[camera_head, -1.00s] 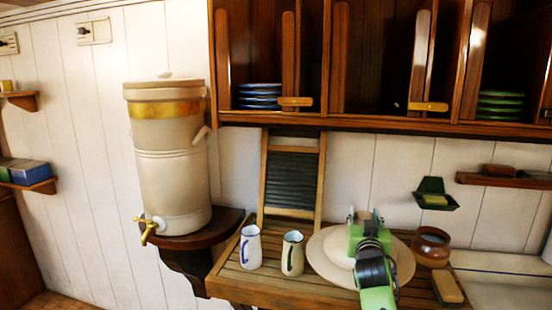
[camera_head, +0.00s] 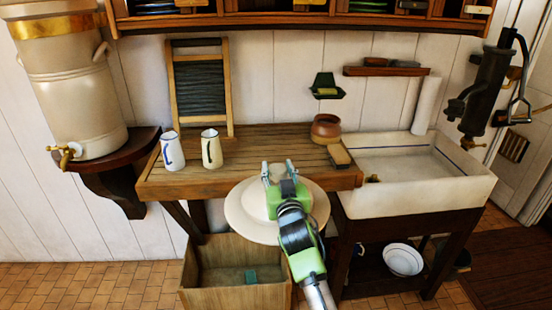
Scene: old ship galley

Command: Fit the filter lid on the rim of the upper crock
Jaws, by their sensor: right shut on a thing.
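The pale cream filter lid (camera_head: 240,217), a wide round disc with a raised middle, is at the front edge of the slatted wooden table in the head view. My right gripper (camera_head: 278,172) is shut on its raised middle, and my gripper and arm hide part of it. The lid overhangs the open box below and looks roughly level. The tall cream upper crock (camera_head: 62,50) with a gold band stands at the far left on a dark bracket shelf. My left gripper is not in view.
Two enamel mugs (camera_head: 172,151) (camera_head: 211,149), a brown pot (camera_head: 326,128) and a brush (camera_head: 340,156) stand on the slatted table (camera_head: 265,143). A washboard (camera_head: 200,90) leans behind. A wooden box (camera_head: 235,298) is below; a sink (camera_head: 415,190) is right. The cupboard (camera_head: 300,20) overhangs.

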